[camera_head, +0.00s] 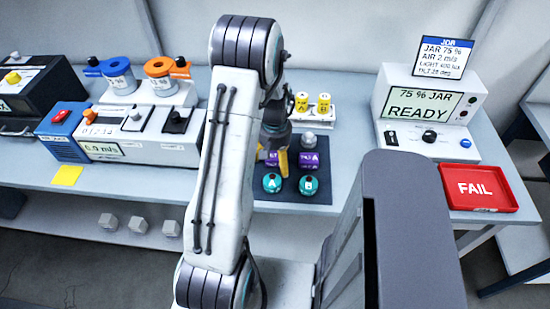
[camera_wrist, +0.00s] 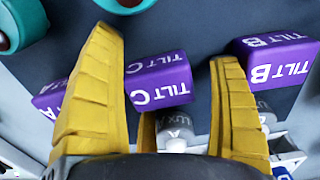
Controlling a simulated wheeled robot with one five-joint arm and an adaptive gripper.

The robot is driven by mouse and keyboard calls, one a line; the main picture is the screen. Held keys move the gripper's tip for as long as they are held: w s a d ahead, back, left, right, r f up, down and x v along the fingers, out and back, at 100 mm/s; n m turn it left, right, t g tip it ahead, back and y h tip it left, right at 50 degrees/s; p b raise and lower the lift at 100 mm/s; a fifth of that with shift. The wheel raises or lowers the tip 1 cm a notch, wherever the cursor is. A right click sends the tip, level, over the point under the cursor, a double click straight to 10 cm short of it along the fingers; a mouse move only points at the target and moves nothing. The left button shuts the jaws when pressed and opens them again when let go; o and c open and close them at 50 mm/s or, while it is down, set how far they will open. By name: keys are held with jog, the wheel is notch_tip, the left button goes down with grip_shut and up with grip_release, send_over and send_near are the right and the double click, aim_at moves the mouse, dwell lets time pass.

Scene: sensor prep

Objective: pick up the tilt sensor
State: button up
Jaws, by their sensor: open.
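Three purple tilt sensors show in the wrist view. Tilt sensor C (camera_wrist: 157,80) lies between the two yellow fingers of my open gripper (camera_wrist: 167,48), with its lettering facing the camera. Tilt sensor B (camera_wrist: 272,60) is to the right, just outside the right finger. Tilt sensor A (camera_wrist: 52,98) is at the left, partly hidden behind the left finger. In the head view my gripper (camera_head: 281,160) is low over the dark mat, partly hidden by my arm. Tilt sensor A (camera_head: 309,161) shows to its right. I cannot tell whether either finger touches C.
Two teal round sensors (camera_head: 272,183) (camera_head: 308,185) sit on the dark mat (camera_head: 322,195) in front. A grey Lux A piece (camera_wrist: 175,128) is beyond tilt sensor C. Yellow pieces (camera_head: 324,102) stand behind. A red FAIL tray (camera_head: 482,188) and a READY unit (camera_head: 425,104) are at right.

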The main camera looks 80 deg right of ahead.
aim_at(275, 155)
jog(key=c, duration=1.5)
jog(key=shift+r, duration=0.75)
notch_tip(275, 155, up, 3)
jog(key=shift+f+b, duration=0.1)
jog(key=shift+b, duration=0.3)
jog(key=a+r+b, duration=0.1)
jog(key=a+r, duration=0.2)
jog(key=a, duration=0.2)
jog(key=w+a+r, duration=0.1)
jog(key=a+r, duration=0.2)
jog(key=a, duration=0.3)
jog(key=shift+w+a+r+b, duration=0.15)
jog(key=shift+a+r+b, duration=0.15)
jog(key=shift+r+b, duration=0.1)
